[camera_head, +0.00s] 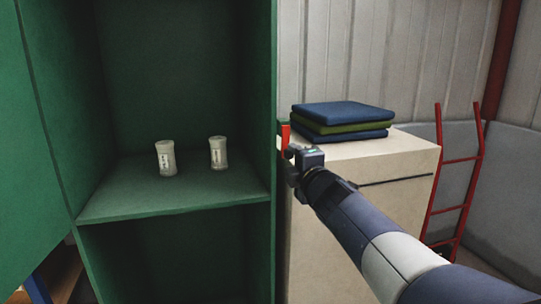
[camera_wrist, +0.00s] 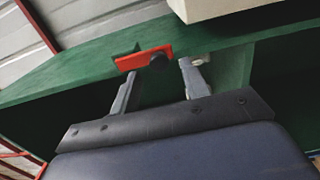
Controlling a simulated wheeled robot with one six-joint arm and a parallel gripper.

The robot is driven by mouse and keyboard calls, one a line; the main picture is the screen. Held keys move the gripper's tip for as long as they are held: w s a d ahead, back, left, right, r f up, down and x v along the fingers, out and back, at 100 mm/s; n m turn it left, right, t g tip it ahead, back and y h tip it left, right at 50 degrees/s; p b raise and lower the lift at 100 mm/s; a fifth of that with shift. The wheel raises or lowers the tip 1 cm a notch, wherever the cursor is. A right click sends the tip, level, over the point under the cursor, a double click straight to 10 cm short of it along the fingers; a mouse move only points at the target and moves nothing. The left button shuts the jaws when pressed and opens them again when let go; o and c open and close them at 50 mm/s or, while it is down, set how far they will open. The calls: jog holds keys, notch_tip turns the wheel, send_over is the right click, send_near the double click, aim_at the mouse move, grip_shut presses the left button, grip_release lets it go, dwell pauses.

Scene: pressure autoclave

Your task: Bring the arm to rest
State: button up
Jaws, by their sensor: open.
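My arm reaches in from the lower right in the head view. My gripper (camera_head: 290,153) is at the right edge of the green cabinet, close to a small red part (camera_head: 285,134). In the wrist view, my gripper (camera_wrist: 160,70) has its two grey fingers spread apart with nothing held between them. The red part (camera_wrist: 143,58) lies just beyond the fingertips, against the green surface. I cannot tell whether a finger touches it.
The open green cabinet (camera_head: 180,206) holds two white jars (camera_head: 166,158) (camera_head: 218,153) on its shelf. Folded cloths (camera_head: 345,112) lie on a cream cabinet (camera_head: 405,155) behind my arm. A red hand truck (camera_head: 461,160) stands at the right.

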aim_at(289, 155)
jog(key=shift+x, duration=1.55)
jog(key=shift+s, duration=0.1)
